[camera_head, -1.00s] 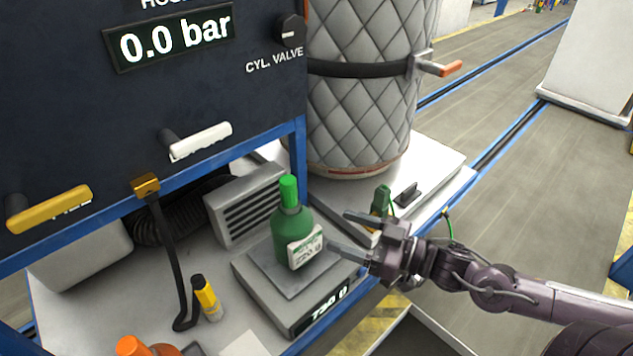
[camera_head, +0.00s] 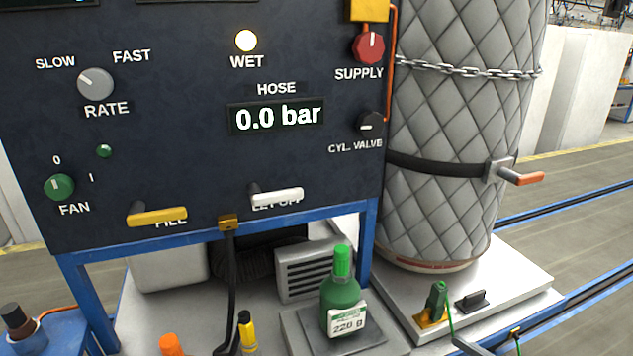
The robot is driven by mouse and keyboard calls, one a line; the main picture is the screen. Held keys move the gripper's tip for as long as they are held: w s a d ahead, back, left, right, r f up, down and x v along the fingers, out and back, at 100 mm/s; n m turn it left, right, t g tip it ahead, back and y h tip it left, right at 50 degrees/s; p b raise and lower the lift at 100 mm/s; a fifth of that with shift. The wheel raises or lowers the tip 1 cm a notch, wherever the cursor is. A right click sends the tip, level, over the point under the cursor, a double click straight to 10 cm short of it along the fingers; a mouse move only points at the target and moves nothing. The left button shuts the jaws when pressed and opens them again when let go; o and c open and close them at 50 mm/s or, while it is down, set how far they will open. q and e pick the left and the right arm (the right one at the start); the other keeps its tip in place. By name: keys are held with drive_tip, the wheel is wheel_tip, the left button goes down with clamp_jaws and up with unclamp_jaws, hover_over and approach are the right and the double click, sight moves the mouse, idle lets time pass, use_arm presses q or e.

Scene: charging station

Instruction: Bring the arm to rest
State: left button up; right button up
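My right arm is almost wholly out of view. A small grey piece at the bottom edge, right of the bottle, looks like a tip of my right gripper (camera_head: 466,346); its opening is hidden. It is apart from the bottle. My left gripper is not in view. The green bottle (camera_head: 340,292) with a green cap and a "220 g" label stands upright on the scale plate (camera_head: 372,338). The scale's display is out of view.
The dark panel (camera_head: 200,120) reads 0.0 bar, with the WET lamp (camera_head: 246,41) lit. A quilted cylinder (camera_head: 450,130) stands on a plate at right. A green clip (camera_head: 437,300) with a wire is near it. Yellow (camera_head: 246,330) and orange-capped (camera_head: 170,345) containers stand lower left.

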drive_tip(key=d+f+m+t+h, duration=0.1)
drive_tip(key=d+f+m+h, duration=0.6)
drive_tip(key=d+f, duration=1.05)
drive_tip(key=s+d+f+g+h, duration=0.2)
drive_tip(key=s+f+h, duration=0.15)
drive_tip(key=f, duration=0.45)
drive_tip(key=s+d+f+g+h, duration=0.1)
drive_tip(key=s+d+f+h, duration=0.25)
drive_tip(key=f, duration=0.55)
drive_tip(key=s+a+f+g, duration=0.2)
drive_tip(key=s+a+f, duration=0.1)
drive_tip(key=s+f, duration=0.35)
drive_tip(key=s+a+f+g, duration=0.3)
drive_tip(key=s+f, duration=0.2)
drive_tip(key=f, duration=0.3)
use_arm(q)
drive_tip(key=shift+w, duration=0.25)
use_arm(e)
drive_tip(key=s+a+f+g+y, duration=0.1)
drive_tip(key=s+a+f+g, duration=0.1)
drive_tip(key=s+a+f, duration=0.2)
drive_tip(key=s+a+f+n+g+y, duration=0.1)
drive_tip(key=s+a+f+g, duration=0.2)
drive_tip(key=s+a, duration=0.8)
wheel_tip(320, 180, down, 3)
drive_tip(key=shift+s+a+r, duration=0.2)
drive_tip(key=shift+s+a, duration=0.1)
drive_tip(key=shift+a, duration=0.7)
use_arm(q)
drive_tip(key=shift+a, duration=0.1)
